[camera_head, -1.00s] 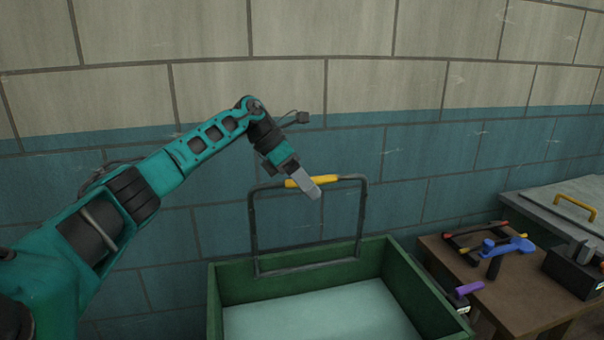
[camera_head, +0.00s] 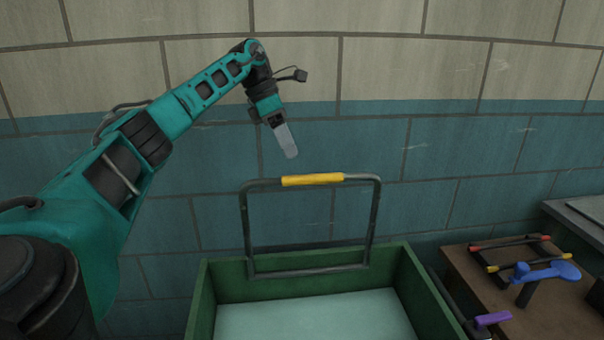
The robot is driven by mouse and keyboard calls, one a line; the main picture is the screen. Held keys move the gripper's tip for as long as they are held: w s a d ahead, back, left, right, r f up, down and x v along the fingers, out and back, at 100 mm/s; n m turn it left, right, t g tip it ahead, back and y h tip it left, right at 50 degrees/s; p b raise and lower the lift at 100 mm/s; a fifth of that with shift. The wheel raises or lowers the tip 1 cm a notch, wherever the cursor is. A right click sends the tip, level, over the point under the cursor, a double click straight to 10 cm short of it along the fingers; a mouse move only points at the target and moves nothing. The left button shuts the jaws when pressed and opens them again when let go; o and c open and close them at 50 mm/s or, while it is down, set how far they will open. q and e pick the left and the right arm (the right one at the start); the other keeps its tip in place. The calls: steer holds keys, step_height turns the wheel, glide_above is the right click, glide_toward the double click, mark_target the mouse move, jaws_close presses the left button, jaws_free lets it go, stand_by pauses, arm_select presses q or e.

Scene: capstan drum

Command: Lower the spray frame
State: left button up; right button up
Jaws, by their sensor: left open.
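The spray frame (camera_head: 374,225) is a dark upright tubular frame with a yellow grip (camera_head: 313,180) on its top bar. It stands raised at the back of a green tub (camera_head: 231,290) with a pale bottom. My left gripper (camera_head: 291,154) is above the top bar, slightly left of the grip's middle, pointing down. A gap shows between its fingertips and the grip, and it holds nothing. The two fingers overlap in this view. My right gripper is not in view.
A brown wooden table (camera_head: 541,318) at the right bears a blue-handled tool (camera_head: 545,272), a purple-handled tool (camera_head: 492,319) and a frame with red and yellow parts (camera_head: 510,241). A grey lid edge (camera_head: 580,215) shows at far right. A tiled wall stands behind the tub.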

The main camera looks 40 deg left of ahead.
arm_select(q)
steer(key=x, duration=0.7)
steer(key=shift+w+d+f, duration=0.1)
steer(key=shift+w+f, duration=0.05)
steer(key=shift+f, duration=0.05)
steer(key=shift+c, duration=0.4)
jaws_close()
